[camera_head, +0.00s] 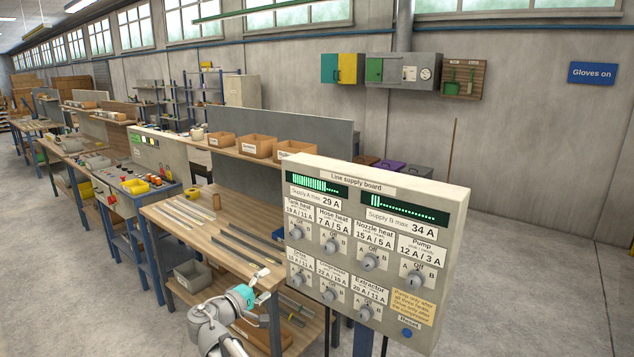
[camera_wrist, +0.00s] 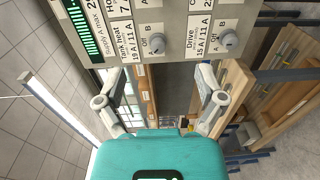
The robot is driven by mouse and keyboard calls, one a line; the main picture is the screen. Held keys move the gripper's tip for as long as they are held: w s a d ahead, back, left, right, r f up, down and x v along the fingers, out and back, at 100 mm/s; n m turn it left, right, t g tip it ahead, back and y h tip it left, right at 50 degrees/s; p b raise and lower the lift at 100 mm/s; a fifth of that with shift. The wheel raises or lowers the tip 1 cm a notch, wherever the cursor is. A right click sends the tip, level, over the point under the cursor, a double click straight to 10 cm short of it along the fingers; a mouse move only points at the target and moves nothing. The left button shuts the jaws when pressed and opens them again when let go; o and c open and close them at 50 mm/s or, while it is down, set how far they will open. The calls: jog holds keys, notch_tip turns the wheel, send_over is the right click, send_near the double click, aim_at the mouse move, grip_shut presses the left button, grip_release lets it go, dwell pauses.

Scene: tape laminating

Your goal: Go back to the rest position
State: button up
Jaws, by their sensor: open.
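My gripper (camera_head: 261,273) is at the lower middle of the head view, with its teal body in front of the near end of the workbench. It is left of the supply board's lower left corner. In the wrist view my gripper (camera_wrist: 160,88) has its two fingers spread wide, with nothing between them. The line supply board (camera_head: 375,190) stands upright at the right, with two rows of grey knobs and two green bar displays. Part of the board (camera_wrist: 185,20) also fills the top of the wrist view, beyond the fingers. The gap between fingertips and board is hard to judge.
The wooden workbench (camera_head: 180,245) holds several metal strips and a small brown cylinder. Cardboard bins (camera_head: 258,146) stand on its shelf. A control console (camera_head: 135,187) is farther left. Open floor (camera_head: 540,290) lies right of the board.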

jog(key=s+d+f+m+g+y, duration=0.1)
jog(key=d+f+m+g, duration=0.2)
jog(key=d, duration=0.4)
jog(key=s+d+f+m+g, duration=0.1)
jog(key=s+d+f+g, duration=0.15)
jog(key=d+f, duration=0.35)
jog(key=d+f+m+g+y, duration=0.1)
jog(key=d+f+g, duration=0.25)
jog(key=d, duration=0.45)
jog(key=s+d+f+m+g+y, duration=0.5)
jog(key=s+d+y, duration=0.3)
jog(key=s, duration=0.4)
jog(key=shift+s+d+f+y, duration=0.15)
jog(key=shift+d+f+y, duration=0.15)
jog(key=shift+d, duration=0.3)
dwell(0.7)
